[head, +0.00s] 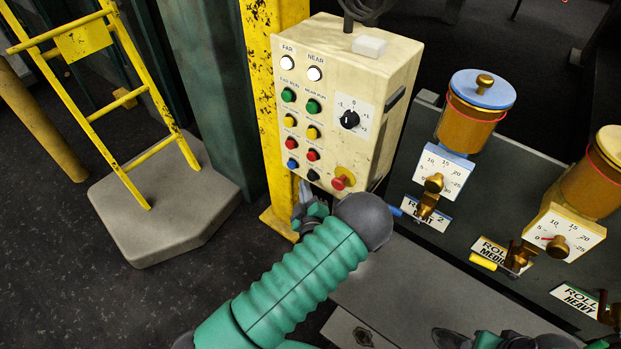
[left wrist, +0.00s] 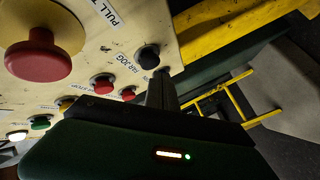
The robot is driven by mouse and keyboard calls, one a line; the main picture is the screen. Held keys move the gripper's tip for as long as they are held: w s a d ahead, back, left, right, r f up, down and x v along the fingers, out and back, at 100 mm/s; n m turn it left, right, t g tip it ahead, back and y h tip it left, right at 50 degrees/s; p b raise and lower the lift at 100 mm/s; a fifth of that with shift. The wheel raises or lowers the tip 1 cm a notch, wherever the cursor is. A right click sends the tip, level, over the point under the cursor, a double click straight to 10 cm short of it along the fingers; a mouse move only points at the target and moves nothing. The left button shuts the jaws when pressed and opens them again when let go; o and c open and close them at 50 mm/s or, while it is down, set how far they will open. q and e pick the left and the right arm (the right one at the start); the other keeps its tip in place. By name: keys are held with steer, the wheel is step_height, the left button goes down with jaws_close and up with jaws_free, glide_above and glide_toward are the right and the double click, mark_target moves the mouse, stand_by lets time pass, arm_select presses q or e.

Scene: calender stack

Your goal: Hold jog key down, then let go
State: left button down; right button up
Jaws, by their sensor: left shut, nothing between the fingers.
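The control box (head: 332,112) is cream, on a yellow post, with two columns of buttons. At the foot of the right column is the black button (head: 313,175); in the left wrist view this black button (left wrist: 148,57) has a label ending in "JOG". A blue button (head: 292,163) sits beside it in the left column. My left gripper (head: 301,196) is just below the panel's lower edge, partly hidden by my arm. In the left wrist view its shut, empty fingers (left wrist: 162,90) are close by the black button. I cannot tell whether they touch it.
A red stop knob (head: 342,179) sticks out at the panel's lower right, large in the left wrist view (left wrist: 38,58). Oilers with dials (head: 445,172) and small taps stand to the right. A yellow ladder (head: 125,120) on a grey base is left. Part of my right arm (head: 500,340) shows at the bottom.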

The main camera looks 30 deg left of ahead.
arm_select(q)
steer(key=shift+w, duration=0.3)
